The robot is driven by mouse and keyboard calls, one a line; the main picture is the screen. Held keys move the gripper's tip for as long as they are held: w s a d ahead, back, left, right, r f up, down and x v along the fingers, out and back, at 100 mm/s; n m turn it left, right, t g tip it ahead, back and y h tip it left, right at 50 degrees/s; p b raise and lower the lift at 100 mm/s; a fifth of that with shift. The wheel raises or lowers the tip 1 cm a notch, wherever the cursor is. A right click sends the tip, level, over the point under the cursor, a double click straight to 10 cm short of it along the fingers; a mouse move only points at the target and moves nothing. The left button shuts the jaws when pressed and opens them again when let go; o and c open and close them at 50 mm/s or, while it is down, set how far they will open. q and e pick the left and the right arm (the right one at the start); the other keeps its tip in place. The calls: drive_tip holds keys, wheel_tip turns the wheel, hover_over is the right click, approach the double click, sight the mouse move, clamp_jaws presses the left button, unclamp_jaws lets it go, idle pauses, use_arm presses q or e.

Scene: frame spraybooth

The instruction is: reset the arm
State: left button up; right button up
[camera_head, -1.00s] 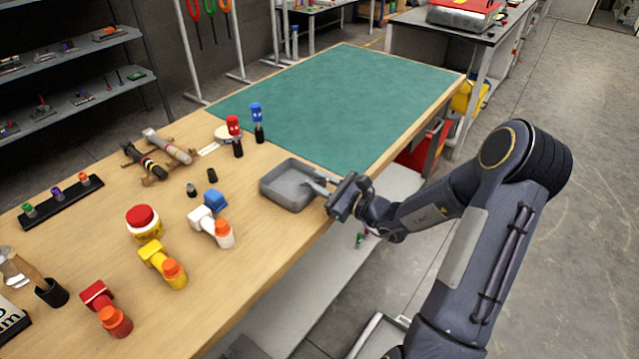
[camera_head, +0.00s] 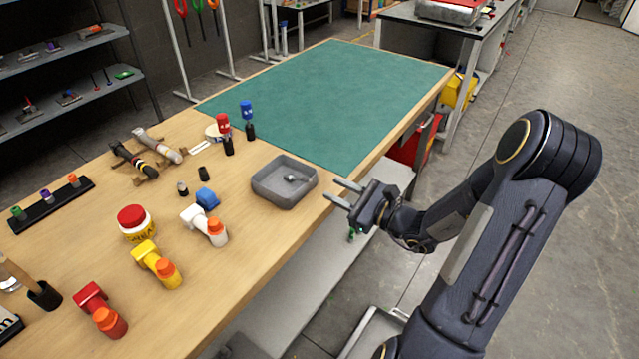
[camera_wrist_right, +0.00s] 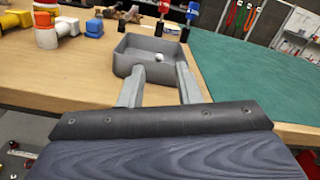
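My right gripper (camera_head: 345,193) is open and empty, just off the front edge of the wooden workbench. Its two fingers point left toward a grey square tray (camera_head: 262,192). In the right wrist view the two fingers (camera_wrist_right: 157,88) stand apart with nothing between them. The tray (camera_wrist_right: 125,70) lies just beyond the fingertips, with a small light metallic piece (camera_head: 291,178) inside it. My left gripper is not in view.
The wooden bench (camera_head: 255,250) holds red, yellow and white spray pieces, a red-lidded jar (camera_head: 135,222), and red and blue topped bottles (camera_head: 247,118). A green mat (camera_head: 335,100) covers the far part and is clear. Open floor (camera_head: 570,80) lies to the right.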

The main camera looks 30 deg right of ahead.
drive_tip(key=s+a+r+n+g+y, duration=0.3)
drive_tip(key=s+a+n+g, duration=0.2)
drive_tip(key=a+n, duration=0.25)
drive_tip(key=s+a+r+n+g+y, duration=0.2)
drive_tip(key=s+a+r+n+g, duration=0.1)
drive_tip(key=s+a+n+g, duration=0.4)
drive_tip(key=s+n+t+h+p, duration=0.1)
drive_tip(key=s+n+h, duration=0.7)
drive_tip(key=n, duration=0.4)
drive_tip(key=shift+s+r+p, duration=0.15)
drive_tip(key=shift+s+p, duration=0.25)
drive_tip(key=shift+s, duration=0.25)
drive_tip(key=shift+o, duration=0.4)
drive_tip(key=shift+a, duration=0.1)
